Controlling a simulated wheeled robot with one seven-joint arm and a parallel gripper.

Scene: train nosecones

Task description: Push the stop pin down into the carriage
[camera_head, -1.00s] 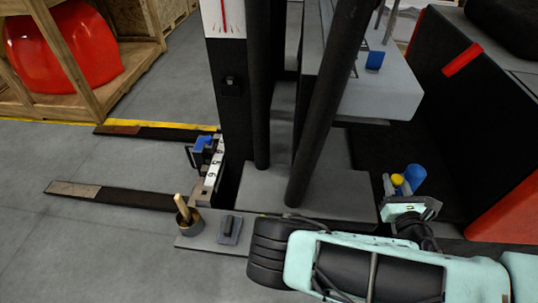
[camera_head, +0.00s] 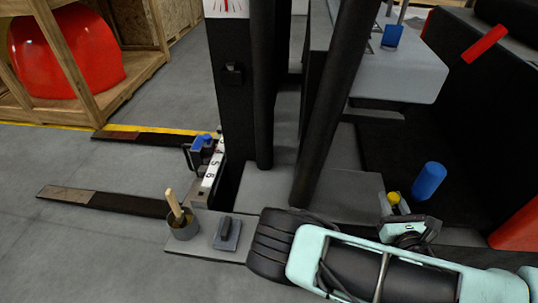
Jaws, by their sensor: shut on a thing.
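A small yellow-topped piece (camera_head: 393,198), which looks like the stop pin, shows between the fingers of my gripper (camera_head: 394,204) at the right. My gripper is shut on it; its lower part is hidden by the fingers. My gripper is low beside the grey plate at the foot of the mast. The carriage (camera_head: 208,178), with a numbered scale and a blue piece (camera_head: 202,141) near its top, stands left of the mast, well apart from my gripper. I cannot make out a pin hole.
A blue cylinder (camera_head: 428,181) stands just behind my gripper. A grey cup (camera_head: 183,226) with a wooden-handled tool and a dark grey handled block (camera_head: 227,233) are on a ledge. Dark forks (camera_head: 105,202) reach left. A slanted black post (camera_head: 328,110) rises mid-picture.

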